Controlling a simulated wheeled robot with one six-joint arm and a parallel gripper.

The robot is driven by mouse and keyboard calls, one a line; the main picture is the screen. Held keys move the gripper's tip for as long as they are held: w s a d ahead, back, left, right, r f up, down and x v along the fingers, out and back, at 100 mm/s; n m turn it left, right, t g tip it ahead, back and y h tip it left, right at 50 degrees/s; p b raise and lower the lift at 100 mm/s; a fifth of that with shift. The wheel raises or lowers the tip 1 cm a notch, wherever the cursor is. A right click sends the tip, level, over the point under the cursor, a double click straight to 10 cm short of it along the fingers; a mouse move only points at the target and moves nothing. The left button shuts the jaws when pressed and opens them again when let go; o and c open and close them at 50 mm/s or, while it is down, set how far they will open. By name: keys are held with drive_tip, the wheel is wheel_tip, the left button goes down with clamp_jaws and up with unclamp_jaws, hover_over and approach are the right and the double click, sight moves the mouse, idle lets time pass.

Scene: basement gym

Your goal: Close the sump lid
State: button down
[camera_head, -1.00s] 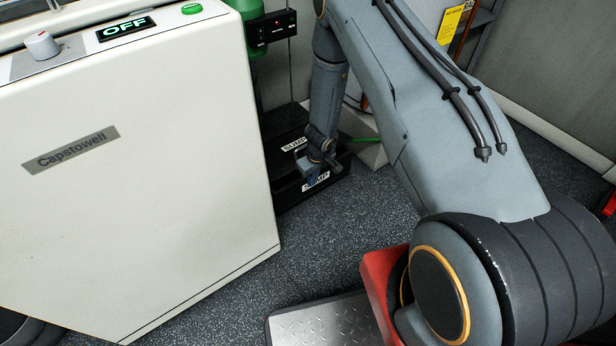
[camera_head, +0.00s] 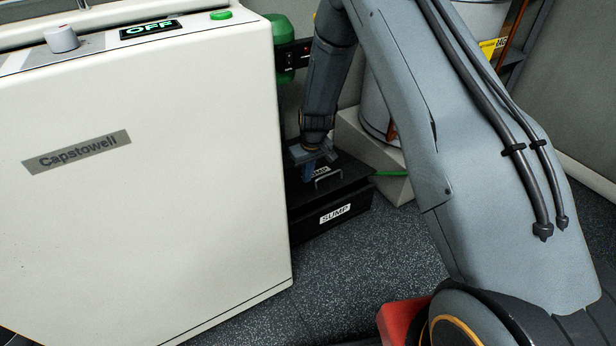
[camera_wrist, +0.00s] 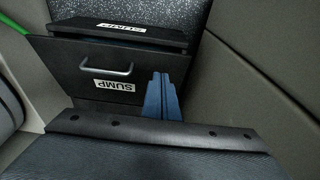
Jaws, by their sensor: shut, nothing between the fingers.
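The black sump lid (camera_head: 345,172) lies over the black sump box (camera_head: 308,232) on the floor, beside the white machine. The lid has a metal handle and a white SUMP label, partly hidden by my gripper in the head view. My gripper (camera_head: 308,174) is shut and empty, pointing down at the lid left of the handle. In the wrist view its blue fingertips (camera_wrist: 161,78) overlap the lid beside the handle; contact is unclear.
The white Capstowell machine (camera_head: 150,190), its display reading OFF, stands close on the left. A pale plinth (camera_head: 370,155) and a green hose (camera_head: 392,173) lie behind and right of the sump. Speckled floor (camera_head: 350,260) is clear in front.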

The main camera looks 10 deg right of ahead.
drive_tip(key=b, duration=0.2)
hover_over(306, 202)
wheel_tip(306, 202, down, 9)
drive_tip(key=shift+f, duration=0.1)
drive_tip(key=shift+s+d+f, duration=0.15)
drive_tip(key=shift+s+f, duration=0.05)
drive_tip(key=shift+f, duration=0.35)
drive_tip(key=shift+f, duration=0.1)
drive_tip(key=f+b, duration=0.1)
drive_tip(key=f, duration=0.1)
drive_tip(key=s+f+b, duration=0.1)
drive_tip(key=f, duration=0.4)
drive_tip(key=shift+s+f+b, duration=0.1)
drive_tip(key=shift+s+b, duration=0.3)
drive_tip(key=shift+s+d+f, duration=0.1)
drive_tip(key=shift+d, duration=0.3)
